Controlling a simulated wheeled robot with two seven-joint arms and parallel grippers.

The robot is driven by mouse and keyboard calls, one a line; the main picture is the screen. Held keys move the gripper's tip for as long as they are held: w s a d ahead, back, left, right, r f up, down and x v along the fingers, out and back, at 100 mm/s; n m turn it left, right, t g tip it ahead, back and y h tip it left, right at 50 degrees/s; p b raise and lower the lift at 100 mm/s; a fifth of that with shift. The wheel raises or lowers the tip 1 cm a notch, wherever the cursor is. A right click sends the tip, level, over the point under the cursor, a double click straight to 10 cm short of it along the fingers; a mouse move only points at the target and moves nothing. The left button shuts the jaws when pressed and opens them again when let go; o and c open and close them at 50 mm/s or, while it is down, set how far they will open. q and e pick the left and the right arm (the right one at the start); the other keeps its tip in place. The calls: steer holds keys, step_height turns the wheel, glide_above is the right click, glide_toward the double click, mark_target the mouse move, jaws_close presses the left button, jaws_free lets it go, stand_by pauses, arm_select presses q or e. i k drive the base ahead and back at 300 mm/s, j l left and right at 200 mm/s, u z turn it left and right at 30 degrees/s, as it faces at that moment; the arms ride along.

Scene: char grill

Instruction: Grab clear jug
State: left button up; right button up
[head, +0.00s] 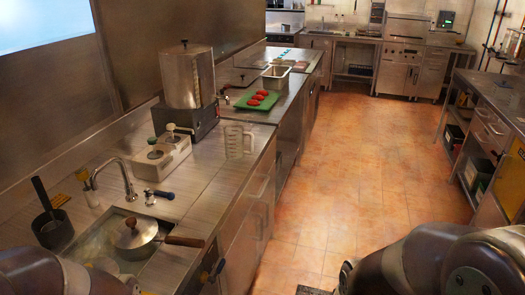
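The clear jug (235,143) stands upright on the steel counter (212,167), close to the counter's front edge. It is see-through, with markings on its side and a handle on its right. Nothing is touching it. Parts of my arms show at the bottom left and bottom right corners of the head view. Neither gripper can be seen, and both arms are well apart from the jug.
Left of the jug is a white container with pump tops (163,158); behind it is a large steel urn (188,80). A green tray (257,100) with red items lies farther back. A lidded pot (136,236) sits at the sink near a faucet (118,170). The floor (340,170) on the right is clear.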

mark_target(239, 143)
steer(key=i+l+z, duration=0.3)
steer(key=i+z, duration=0.65)
steer(key=i+l+u, duration=0.1)
steer(key=i+u, duration=0.3)
steer(key=i, duration=0.15)
steer(key=i+l+u, duration=0.35)
steer(key=i, duration=0.2)
steer(key=i+l+u, duration=0.75)
steer(key=i+l, duration=0.15)
